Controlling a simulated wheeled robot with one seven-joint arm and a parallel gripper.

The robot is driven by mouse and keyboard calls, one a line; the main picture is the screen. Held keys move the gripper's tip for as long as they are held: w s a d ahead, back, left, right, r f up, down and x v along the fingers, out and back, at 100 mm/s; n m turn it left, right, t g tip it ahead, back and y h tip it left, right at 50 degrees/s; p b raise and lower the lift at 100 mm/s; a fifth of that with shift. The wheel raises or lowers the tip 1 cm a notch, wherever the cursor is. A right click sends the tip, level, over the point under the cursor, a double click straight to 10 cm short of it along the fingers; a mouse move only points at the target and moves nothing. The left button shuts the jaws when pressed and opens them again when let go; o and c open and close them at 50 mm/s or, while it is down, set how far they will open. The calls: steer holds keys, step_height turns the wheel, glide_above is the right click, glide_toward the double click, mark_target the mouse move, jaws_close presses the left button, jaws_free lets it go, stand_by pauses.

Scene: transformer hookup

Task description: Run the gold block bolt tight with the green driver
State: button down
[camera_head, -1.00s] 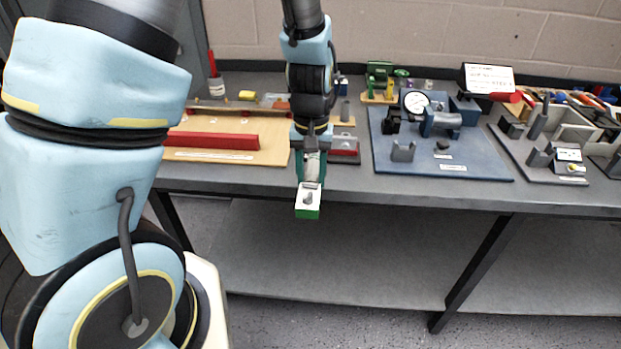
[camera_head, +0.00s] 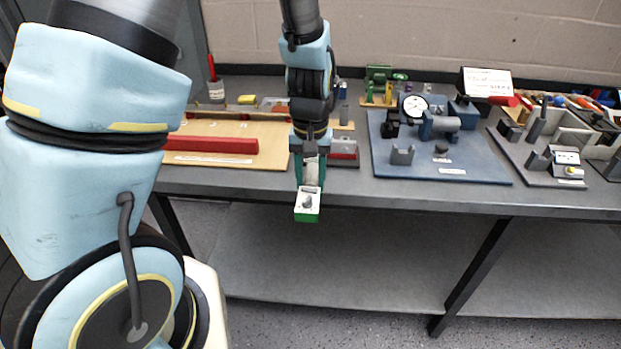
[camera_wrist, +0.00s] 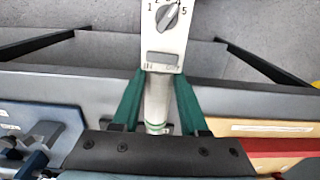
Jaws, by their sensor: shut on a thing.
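My gripper (camera_head: 309,172) hangs in front of the bench's near edge, its green fingers shut on the green driver (camera_head: 307,204). The driver has a white face with a dark dial knob and a green end, and sticks out toward the camera. In the wrist view, the gripper (camera_wrist: 157,100) grips the driver's pale round body; its face (camera_wrist: 165,35) shows a knob, numbers up to 5 and a grey button. The driver touches nothing but the gripper. I cannot make out the gold block bolt for certain; a small yellow piece (camera_head: 389,91) stands by a green fixture at the back.
A wooden board with a red bar (camera_head: 210,144) lies left of the gripper. A blue plate (camera_head: 385,160) with a dial gauge (camera_head: 414,105) lies right. A grey plate with several fixtures (camera_head: 540,165) is further right. The space before the bench is free.

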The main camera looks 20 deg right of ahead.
steer(key=shift+w+d+p, duration=0.25)
steer(key=shift+w+d, duration=0.1)
steer(key=shift+w, duration=0.3)
steer(key=shift+w+d+p, duration=0.2)
steer(key=shift+w+d, duration=0.1)
steer(key=shift+w, duration=0.35)
stand_by(2.9)
steer(key=shift+s+a, duration=0.35)
steer(key=shift+s, duration=0.35)
steer(key=shift+s+a, duration=0.3)
steer(key=shift+s, duration=0.4)
steer(key=shift+s+a, duration=0.35)
steer(key=shift+s, duration=0.35)
